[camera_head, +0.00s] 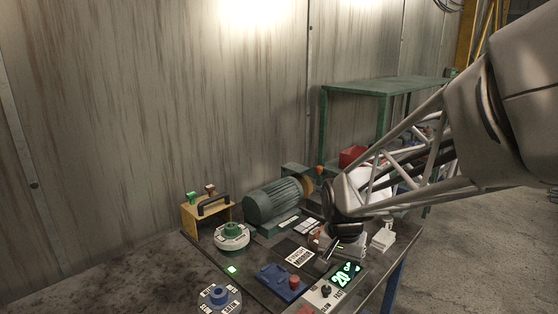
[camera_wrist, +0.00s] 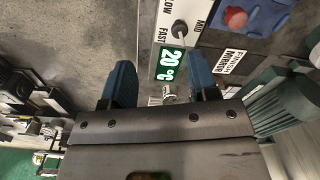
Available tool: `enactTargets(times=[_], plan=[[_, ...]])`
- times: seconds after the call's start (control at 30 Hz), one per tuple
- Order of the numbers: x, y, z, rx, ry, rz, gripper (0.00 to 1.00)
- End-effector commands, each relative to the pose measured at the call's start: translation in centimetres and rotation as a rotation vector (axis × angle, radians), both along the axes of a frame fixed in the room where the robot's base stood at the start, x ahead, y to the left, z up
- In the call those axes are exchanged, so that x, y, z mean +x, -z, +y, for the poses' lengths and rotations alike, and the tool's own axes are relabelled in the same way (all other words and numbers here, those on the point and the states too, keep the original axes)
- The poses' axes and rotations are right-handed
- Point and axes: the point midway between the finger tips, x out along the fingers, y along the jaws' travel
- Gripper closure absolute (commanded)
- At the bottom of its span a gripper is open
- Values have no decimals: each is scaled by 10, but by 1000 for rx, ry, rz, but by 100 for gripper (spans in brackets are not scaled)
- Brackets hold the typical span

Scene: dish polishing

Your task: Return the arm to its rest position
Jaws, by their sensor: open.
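My gripper (camera_head: 335,246) hangs over the right part of the workbench (camera_head: 265,268) in the head view, partly hidden by my own wrist. In the wrist view my gripper (camera_wrist: 164,85) shows two blue fingers set wide apart. It is open, with no object held between the fingers. Below and between them are a small metallic part (camera_wrist: 169,94) and a lit green display (camera_wrist: 171,64) reading 20 °C. The display (camera_head: 345,275) also shows in the head view, just in front of the gripper.
A green motor (camera_head: 273,203) stands behind the gripper to the left. A blue block with a red button (camera_head: 280,282), a green-knobbed dial (camera_head: 231,236) and a blue-knobbed dial (camera_head: 219,298) sit on the bench. A green shelf (camera_head: 385,86) stands behind my arm.

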Motion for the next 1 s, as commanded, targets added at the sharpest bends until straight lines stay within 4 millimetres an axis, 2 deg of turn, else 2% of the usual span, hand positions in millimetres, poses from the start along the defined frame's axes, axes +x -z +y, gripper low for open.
enactTargets(times=[0.2, 0.5, 0.8, 1.0], plan=[[-48, -29, -13, -6, -92, -47, 45], [-114, -54, -27, -25, -225, -106, 45], [-177, -66, -36, -52, -352, -160, 45], [-201, -68, -40, -67, -403, -181, 45]])
